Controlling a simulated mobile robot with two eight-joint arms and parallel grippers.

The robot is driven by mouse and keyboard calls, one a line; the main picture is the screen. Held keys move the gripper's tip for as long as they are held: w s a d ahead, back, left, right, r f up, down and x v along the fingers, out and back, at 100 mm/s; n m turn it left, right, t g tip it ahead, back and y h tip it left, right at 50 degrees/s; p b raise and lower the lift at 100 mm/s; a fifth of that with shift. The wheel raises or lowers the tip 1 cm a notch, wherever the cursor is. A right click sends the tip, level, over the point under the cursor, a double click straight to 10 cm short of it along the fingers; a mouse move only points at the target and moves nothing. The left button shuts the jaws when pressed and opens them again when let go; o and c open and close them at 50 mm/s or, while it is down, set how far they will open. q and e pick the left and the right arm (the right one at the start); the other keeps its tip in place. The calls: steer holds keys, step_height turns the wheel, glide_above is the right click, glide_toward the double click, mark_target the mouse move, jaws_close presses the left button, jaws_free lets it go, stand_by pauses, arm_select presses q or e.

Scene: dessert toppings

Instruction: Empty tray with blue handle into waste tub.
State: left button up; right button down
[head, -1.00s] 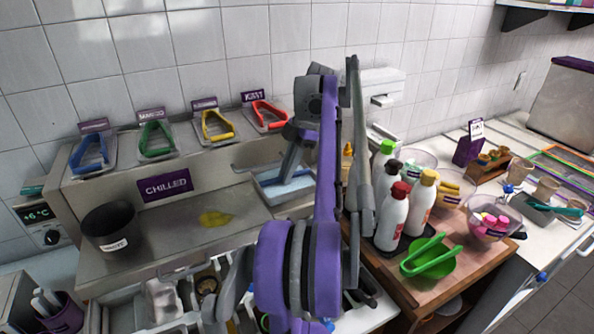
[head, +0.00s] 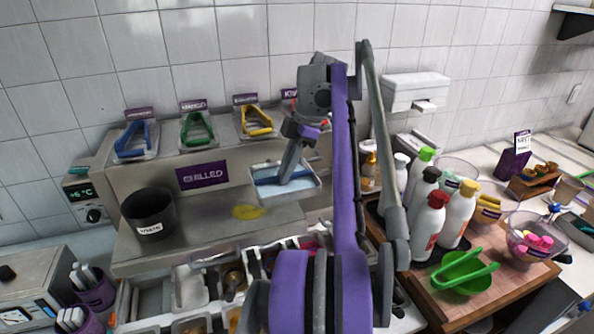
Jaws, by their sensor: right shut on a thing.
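The waste tub (head: 148,213) is a black round tub with a white label, standing upright on the left of the steel counter. My right gripper (head: 287,178) reaches down from above and is shut on the blue handle (head: 268,181) of a pale tray (head: 318,190). The tray is right of the tub and well apart from it, near the back of the counter. Its inside looks light blue; the gripper partly hides it, and I cannot tell what lies in it. My left gripper is not in view.
A shelf behind holds blue (head: 134,139), green (head: 197,128) and yellow (head: 256,121) tongs. Bottles (head: 428,228) and a green bowl (head: 462,272) stand at right. Topping bins (head: 190,288) lie in front.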

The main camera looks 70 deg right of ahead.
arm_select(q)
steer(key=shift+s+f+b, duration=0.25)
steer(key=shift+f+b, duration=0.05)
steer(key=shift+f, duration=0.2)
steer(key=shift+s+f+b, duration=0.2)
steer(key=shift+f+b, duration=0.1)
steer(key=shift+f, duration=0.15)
arm_select(e)
steer(key=w+a+r, duration=0.3)
steer(key=w+a, duration=0.5)
steer(key=w+a+r, duration=0.3)
steer(key=w+a, duration=0.5)
steer(key=w, duration=0.1)
steer(key=shift+r, duration=0.1)
